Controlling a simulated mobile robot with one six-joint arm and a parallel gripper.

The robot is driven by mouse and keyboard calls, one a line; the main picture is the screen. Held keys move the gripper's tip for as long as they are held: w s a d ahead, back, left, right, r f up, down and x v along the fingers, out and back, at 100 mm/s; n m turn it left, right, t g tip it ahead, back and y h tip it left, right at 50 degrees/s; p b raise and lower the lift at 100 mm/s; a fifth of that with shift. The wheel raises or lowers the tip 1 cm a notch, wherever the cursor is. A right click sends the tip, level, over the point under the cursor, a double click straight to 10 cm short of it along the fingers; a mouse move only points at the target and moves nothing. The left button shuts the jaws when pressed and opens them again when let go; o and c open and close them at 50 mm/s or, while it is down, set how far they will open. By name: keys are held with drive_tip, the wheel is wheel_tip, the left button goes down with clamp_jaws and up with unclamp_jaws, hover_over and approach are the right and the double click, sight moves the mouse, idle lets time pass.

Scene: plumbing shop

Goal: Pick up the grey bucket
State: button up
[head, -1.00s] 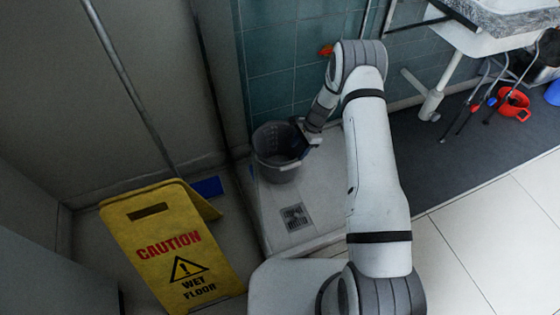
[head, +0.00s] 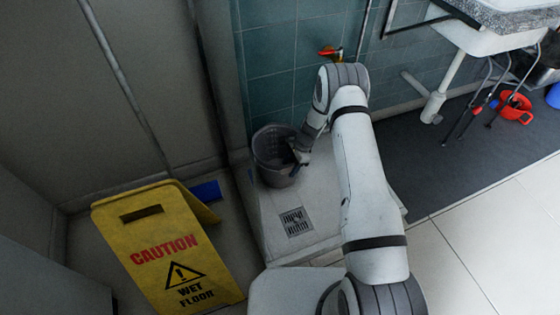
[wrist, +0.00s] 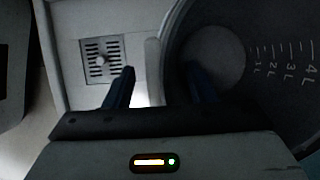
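The grey bucket (head: 270,150) stands upright on the pale shower tray in the head view. Its dark inside, with white litre marks, fills the right of the wrist view (wrist: 285,85). My gripper (head: 299,160) is at the bucket's right rim. In the wrist view my gripper (wrist: 160,85) has its two dark blue fingers apart. The left finger is outside the bucket and the right finger reaches over its inside, with the bucket's near wall between them. I cannot tell whether either finger touches the wall.
The tray (head: 325,225) has a square drain (head: 296,221). A yellow caution sign (head: 165,250) stands at the left. A tiled wall (head: 275,60) with a red-handled tap (head: 328,52) rises behind. A red bucket (head: 516,108) is at the far right. Dark matting (head: 430,165) lies right of the tray.

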clamp_jaws()
idle(0.3)
idle(0.4)
